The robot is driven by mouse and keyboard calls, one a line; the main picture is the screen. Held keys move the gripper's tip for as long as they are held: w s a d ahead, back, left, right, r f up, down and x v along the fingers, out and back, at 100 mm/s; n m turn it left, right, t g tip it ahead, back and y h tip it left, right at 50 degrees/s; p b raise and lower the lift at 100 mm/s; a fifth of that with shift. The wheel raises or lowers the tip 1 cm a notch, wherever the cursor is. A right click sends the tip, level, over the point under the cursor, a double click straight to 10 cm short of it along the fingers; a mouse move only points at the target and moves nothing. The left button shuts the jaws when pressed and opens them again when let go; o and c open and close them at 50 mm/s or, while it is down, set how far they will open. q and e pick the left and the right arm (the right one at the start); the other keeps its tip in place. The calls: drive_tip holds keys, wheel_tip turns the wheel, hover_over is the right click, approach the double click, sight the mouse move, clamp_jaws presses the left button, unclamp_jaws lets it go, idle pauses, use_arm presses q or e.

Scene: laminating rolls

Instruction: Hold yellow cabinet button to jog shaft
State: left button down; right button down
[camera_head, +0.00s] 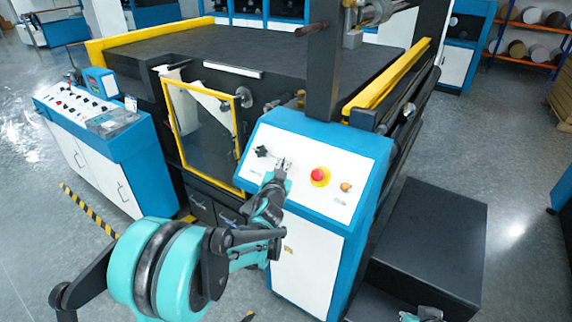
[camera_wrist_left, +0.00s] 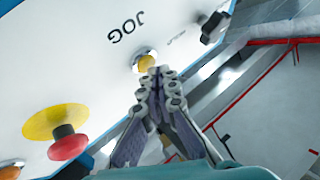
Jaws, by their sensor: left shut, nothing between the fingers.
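The white panel of the blue cabinet (camera_head: 335,196) carries the controls. In the left wrist view, a round yellow button (camera_wrist_left: 146,61) in a pale ring sits just below the word JOG. My left gripper (camera_wrist_left: 158,73) is shut and empty, its fingertips at the button's lower edge. I cannot tell whether they touch it. In the head view, my left gripper (camera_head: 283,164) is at the panel's upper left, and the button is hidden there. A small teal and grey part at the bottom right edge looks like my right gripper (camera_head: 424,314), mostly cut off.
A red emergency knob on a yellow disc (camera_head: 319,176) and an orange button (camera_head: 346,187) lie right of my left gripper. A black switch (camera_head: 262,151) is to its left. A yellow-framed guard door (camera_head: 205,130) stands left of the cabinet. A dark box (camera_head: 430,235) stands at right.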

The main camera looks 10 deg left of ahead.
use_arm(q)
drive_tip(key=shift+w+d+f+b, duration=0.1)
drive_tip(key=shift+w+f+b, duration=0.15)
drive_tip(key=shift+f+b, duration=0.1)
idle(0.5)
drive_tip(key=shift+r, duration=0.1)
idle(2.7)
drive_tip(key=shift+s+a+r+p, duration=0.25)
drive_tip(key=shift+s+r+p, duration=0.1)
drive_tip(key=shift+s+r, duration=0.2)
drive_tip(key=s+r+p, duration=0.1)
drive_tip(key=s+a+r+p, duration=0.1)
drive_tip(key=s+r, duration=0.1)
drive_tip(key=shift+s+a+r+p, duration=0.1)
drive_tip(key=shift+s+r+p, duration=0.05)
drive_tip(key=shift+r+p, duration=0.15)
idle(1.0)
